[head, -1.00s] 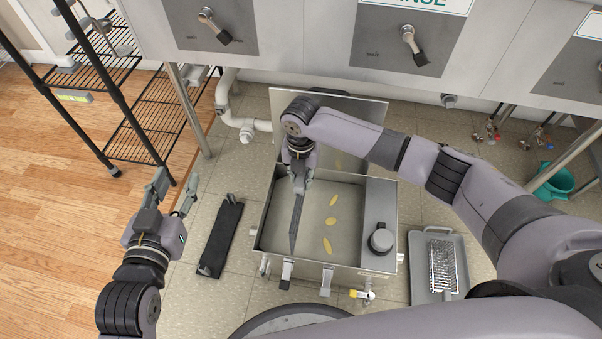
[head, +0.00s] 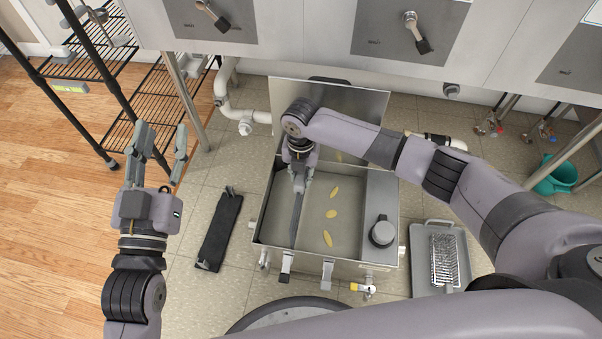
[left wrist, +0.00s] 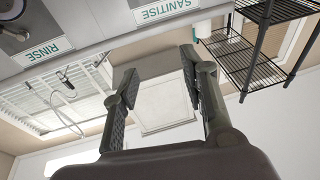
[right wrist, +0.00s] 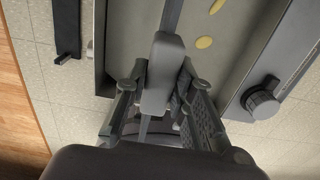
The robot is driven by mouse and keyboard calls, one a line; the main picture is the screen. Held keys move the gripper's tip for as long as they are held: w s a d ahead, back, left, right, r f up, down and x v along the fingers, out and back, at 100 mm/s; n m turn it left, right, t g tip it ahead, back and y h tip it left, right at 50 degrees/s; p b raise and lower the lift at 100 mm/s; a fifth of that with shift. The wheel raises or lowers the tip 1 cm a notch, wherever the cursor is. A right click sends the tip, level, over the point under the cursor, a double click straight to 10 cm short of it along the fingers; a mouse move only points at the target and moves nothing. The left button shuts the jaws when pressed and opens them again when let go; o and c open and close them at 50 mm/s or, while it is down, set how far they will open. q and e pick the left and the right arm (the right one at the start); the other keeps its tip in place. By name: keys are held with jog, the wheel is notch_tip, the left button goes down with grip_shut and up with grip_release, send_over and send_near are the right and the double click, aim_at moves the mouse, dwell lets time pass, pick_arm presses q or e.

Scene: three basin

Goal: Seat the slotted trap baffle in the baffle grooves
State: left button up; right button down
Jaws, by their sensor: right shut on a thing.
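The slotted trap baffle (head: 296,216) is a thin grey plate standing on edge inside the open steel trap box (head: 330,256), left of its middle. It runs from the back toward the front wall; whether its edges sit in the grooves is too small to tell. My right gripper (head: 300,182) is over the box, shut on the baffle's upper part. In the right wrist view, the fingers (right wrist: 160,95) close around a grey grip piece above the baffle (right wrist: 172,14). My left gripper (head: 158,150) is open and empty, left of the box; its fingers also show apart in the left wrist view (left wrist: 163,85).
Yellow scraps (head: 330,213) lie on the trap floor. The lid (head: 345,108) stands open behind. A black bar (head: 220,230) lies left on the tiles, a grey tray (head: 427,276) with a strainer basket right. A wire shelf (head: 150,110) stands left and sinks above.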

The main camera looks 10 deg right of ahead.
dwell(0.5)
pick_arm(q)
jog(key=shift+w+a+f+g+p, duration=0.1)
jog(key=shift+f+g+p, duration=0.1)
jog(key=shift+f+g, duration=0.45)
jog(key=shift+w+a+f+g+p, duration=0.15)
jog(key=shift+f+g, duration=0.2)
jog(key=shift+f, duration=0.45)
jog(key=shift+s+y, duration=0.1)
jog(key=shift+y, duration=0.2)
jog(key=shift+s+a+f+g+y+p, duration=0.15)
jog(key=shift+f+g, duration=0.25)
jog(key=shift+f, duration=0.4)
jog(key=shift+a+f+g+y+p, duration=0.15)
jog(key=shift+f+g, duration=0.25)
jog(key=shift+f, duration=0.35)
jog(key=shift+d, duration=0.1)
